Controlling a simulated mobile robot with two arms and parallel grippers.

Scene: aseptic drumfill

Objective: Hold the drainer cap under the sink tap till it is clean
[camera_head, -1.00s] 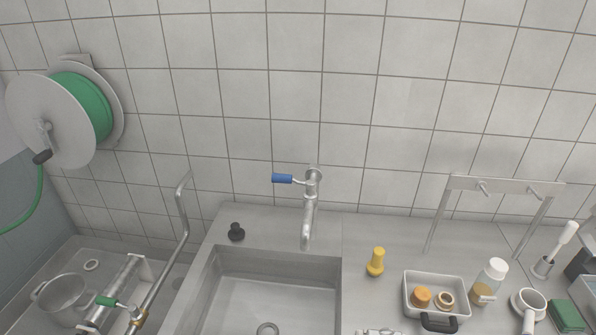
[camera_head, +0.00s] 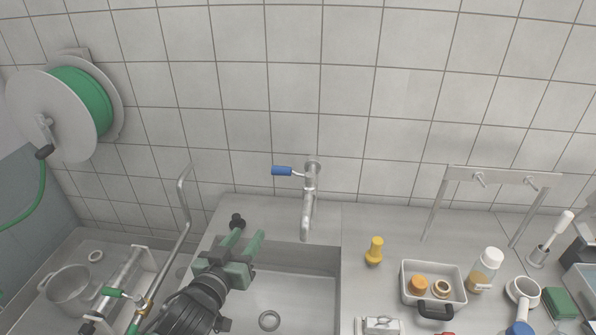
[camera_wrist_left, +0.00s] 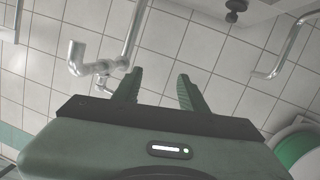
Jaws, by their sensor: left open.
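My left gripper (camera_head: 248,240) is over the back left part of the sink (camera_head: 330,285), fingers pointing toward the wall. It is open and nothing shows between its fingers (camera_wrist_left: 158,85) in the left wrist view. The steel tap (camera_head: 309,205) with a blue lever stands behind the sink, right of the gripper; it also shows in the wrist view (camera_wrist_left: 85,60). No water shows. An orange cap (camera_head: 418,285) and a tan ring (camera_head: 440,287) lie in a small tray (camera_head: 433,268). I cannot tell which piece is the drainer cap. My right gripper is out of view.
A black knobbed piece (camera_head: 237,220) stands on the sink's back left ledge, close beyond my left finger. A bent pipe (camera_head: 183,210) rises to the left.

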